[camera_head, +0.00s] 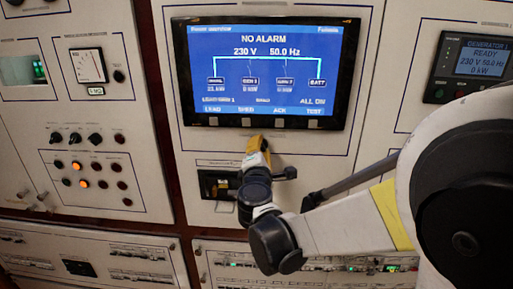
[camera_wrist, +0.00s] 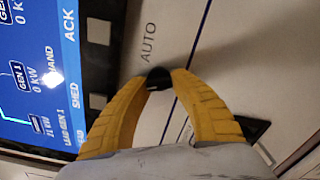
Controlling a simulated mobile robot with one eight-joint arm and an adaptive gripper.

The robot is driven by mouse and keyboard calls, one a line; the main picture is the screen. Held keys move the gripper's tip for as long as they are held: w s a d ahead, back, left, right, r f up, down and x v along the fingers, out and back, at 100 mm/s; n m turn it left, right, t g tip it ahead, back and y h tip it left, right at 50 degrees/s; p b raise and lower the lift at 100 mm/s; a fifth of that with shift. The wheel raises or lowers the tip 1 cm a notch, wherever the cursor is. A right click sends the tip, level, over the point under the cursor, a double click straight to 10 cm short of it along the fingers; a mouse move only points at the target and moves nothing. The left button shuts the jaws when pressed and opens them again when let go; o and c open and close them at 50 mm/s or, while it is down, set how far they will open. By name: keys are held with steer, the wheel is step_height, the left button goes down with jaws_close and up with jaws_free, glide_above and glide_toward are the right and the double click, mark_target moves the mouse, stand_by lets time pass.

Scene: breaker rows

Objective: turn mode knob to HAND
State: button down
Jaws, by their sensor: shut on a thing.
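The mode knob (camera_wrist: 158,77) is a small dark knob on the pale panel, between the yellow fingertips of my gripper (camera_wrist: 159,78) in the wrist view. My gripper is shut on it. In the head view my gripper (camera_head: 257,143) is just below the big screen and hides the knob. The printed label AUTO (camera_wrist: 148,43) shows beside the knob. Which way the knob points cannot be made out. The blue screen (camera_head: 263,70) reads NO ALARM, and a small word in its lower row, clearer in the wrist view (camera_wrist: 49,60), appears to read HAND.
A dark recessed switch (camera_head: 218,185) lies below left of my gripper. A panel with several small knobs and lit orange lamps (camera_head: 84,183) is at left. A generator display (camera_head: 482,58) is at upper right. Breaker rows (camera_head: 310,264) run along the bottom.

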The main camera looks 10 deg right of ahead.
steer(key=shift+n, duration=1.1)
steer(key=c, duration=1.1)
jaws_free()
steer(key=v, duration=1.2)
